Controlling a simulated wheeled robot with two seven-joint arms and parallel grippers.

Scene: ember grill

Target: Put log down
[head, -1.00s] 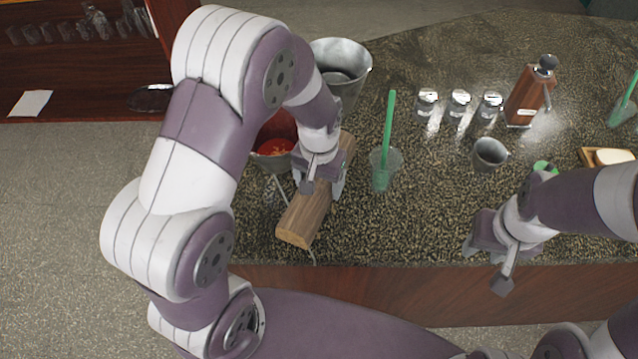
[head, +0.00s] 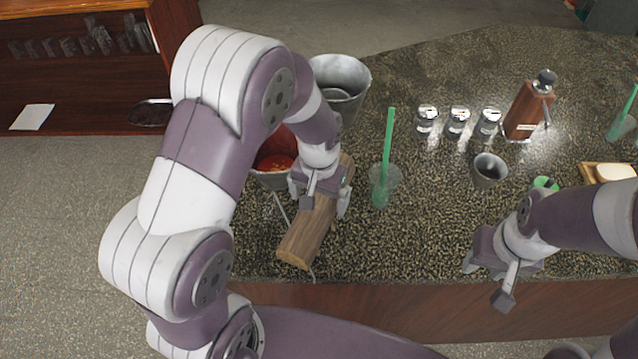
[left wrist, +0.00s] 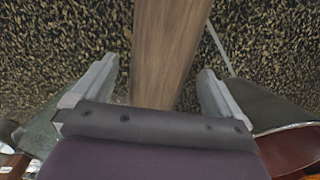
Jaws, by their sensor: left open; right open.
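A brown wooden log (head: 308,238) lies on the speckled counter, pointing toward the counter's front edge. It also shows in the left wrist view (left wrist: 168,45), running between the two fingers with gaps on both sides. My left gripper (head: 320,205) is open above and around the log's middle. In the left wrist view its fingers (left wrist: 160,88) stand apart on either side of the log. The far part of the log is partly hidden by my left gripper. My right gripper (head: 487,270) is open and empty over the counter's front edge at the right.
A metal bucket (head: 343,85) and a container with red content (head: 275,162) stand behind and left of the log. A clear cup with a green straw (head: 385,185) stands close to its right.

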